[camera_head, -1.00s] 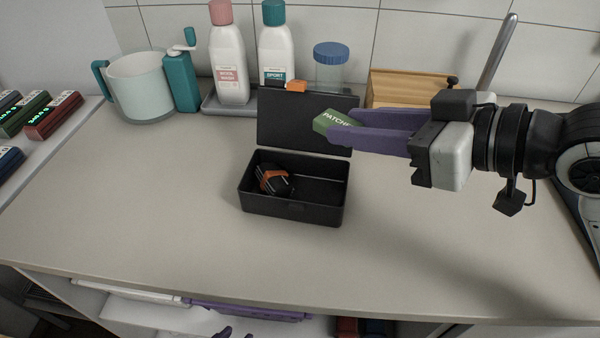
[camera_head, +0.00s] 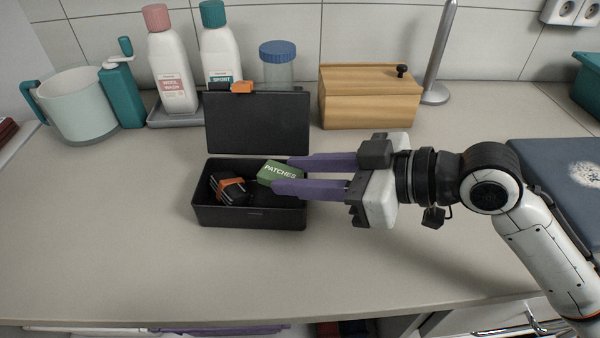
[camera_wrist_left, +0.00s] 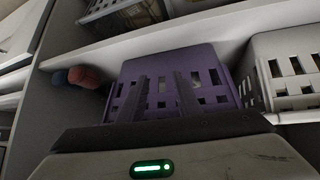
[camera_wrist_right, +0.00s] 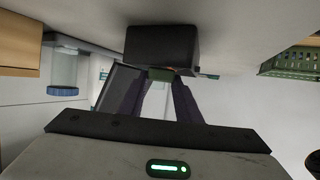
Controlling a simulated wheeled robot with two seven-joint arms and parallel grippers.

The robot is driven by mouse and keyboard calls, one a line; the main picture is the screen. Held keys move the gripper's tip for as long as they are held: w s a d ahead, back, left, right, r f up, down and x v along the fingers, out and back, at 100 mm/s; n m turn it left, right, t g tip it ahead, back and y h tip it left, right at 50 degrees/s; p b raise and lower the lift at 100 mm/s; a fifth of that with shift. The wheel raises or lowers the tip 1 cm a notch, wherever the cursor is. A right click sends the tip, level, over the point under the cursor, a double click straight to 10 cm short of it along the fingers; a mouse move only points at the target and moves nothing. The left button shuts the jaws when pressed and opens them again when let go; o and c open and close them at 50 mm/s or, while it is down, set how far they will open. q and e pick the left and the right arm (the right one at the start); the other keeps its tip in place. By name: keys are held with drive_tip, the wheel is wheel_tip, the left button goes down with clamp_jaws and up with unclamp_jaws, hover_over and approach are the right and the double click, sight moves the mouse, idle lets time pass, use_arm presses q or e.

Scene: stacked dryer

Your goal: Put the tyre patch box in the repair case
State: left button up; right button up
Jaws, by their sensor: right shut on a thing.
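The green tyre patch box (camera_head: 280,172), lettered PATCHES, is held between the fingertips of my right gripper (camera_head: 283,175). It is over the right half of the open black repair case (camera_head: 250,217), near rim height; whether it touches the case is unclear. The box also shows as a green edge in the right wrist view (camera_wrist_right: 162,74), against the dark case (camera_wrist_right: 160,45). The case lid (camera_head: 257,122) stands up at the back. A black item with an orange band (camera_head: 230,188) lies in the case's left half. My left gripper (camera_wrist_left: 163,80) appears open and empty.
Behind the case stand a wooden box (camera_head: 368,97), a blue-lidded jar (camera_head: 278,68) and bottles on a grey tray (camera_head: 175,118). The counter in front is clear. A purple basket (camera_wrist_left: 210,65) is ahead of my left gripper.

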drive_tip(key=shift+f, duration=0.55)
drive_tip(key=o, duration=1)
drive_tip(key=shift+r, duration=0.15)
drive_tip(key=shift+r, duration=0.35)
drive_tip(key=shift+b+v, duration=0.6)
drive_tip(key=shift+v, duration=5.5)
drive_tip(key=shift+a, duration=0.1)
